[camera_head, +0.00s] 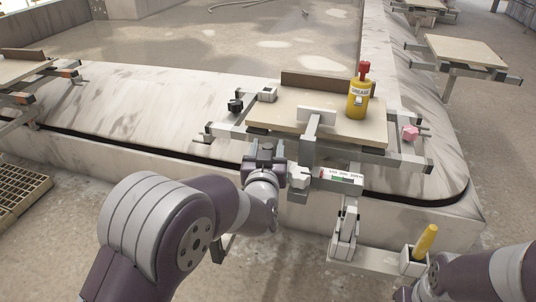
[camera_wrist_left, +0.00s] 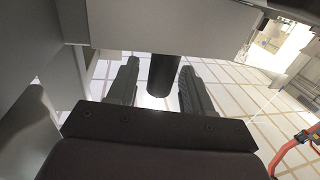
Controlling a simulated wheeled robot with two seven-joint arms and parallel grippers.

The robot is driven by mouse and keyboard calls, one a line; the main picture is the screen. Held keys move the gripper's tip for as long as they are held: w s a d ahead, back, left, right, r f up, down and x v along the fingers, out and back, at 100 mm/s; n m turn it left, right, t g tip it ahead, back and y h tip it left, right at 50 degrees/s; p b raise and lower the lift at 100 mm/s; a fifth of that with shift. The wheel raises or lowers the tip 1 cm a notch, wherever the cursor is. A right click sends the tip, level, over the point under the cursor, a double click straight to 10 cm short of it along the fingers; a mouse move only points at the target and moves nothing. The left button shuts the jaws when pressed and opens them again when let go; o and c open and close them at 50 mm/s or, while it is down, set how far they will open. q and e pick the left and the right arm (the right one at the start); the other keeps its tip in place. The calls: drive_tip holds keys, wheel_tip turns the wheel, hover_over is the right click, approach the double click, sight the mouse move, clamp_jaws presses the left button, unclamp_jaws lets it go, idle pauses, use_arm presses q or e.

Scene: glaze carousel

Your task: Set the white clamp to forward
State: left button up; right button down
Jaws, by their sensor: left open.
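A white lobed clamp knob (camera_head: 299,178) sits at the front of the carriage, beside a small label plate (camera_head: 340,176) with red and green marks. My left gripper (camera_head: 266,150) is just left of and above this knob, at the front edge of the board carriage. In the left wrist view, its two dark fingers (camera_wrist_left: 160,85) are apart. A dark cylinder (camera_wrist_left: 164,75) under a grey bar shows between them; I cannot tell whether they touch it. A pale rounded part (camera_wrist_left: 36,125) at the left may be the white knob. My right gripper is out of view.
A board (camera_head: 275,105) on the carriage bears a yellow grease bottle (camera_head: 358,98) with a red top. A black knob (camera_head: 235,106) and a pink knob (camera_head: 409,132) flank it. A yellow-handled item (camera_head: 427,238) stands in a holder at the lower right.

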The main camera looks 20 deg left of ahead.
use_arm(q)
drive_tip(key=shift+w, duration=0.15)
clamp_jaws()
drive_tip(key=w+p, duration=0.1)
drive_tip(key=w, duration=0.6)
drive_tip(key=shift+d, duration=0.1)
unclamp_jaws()
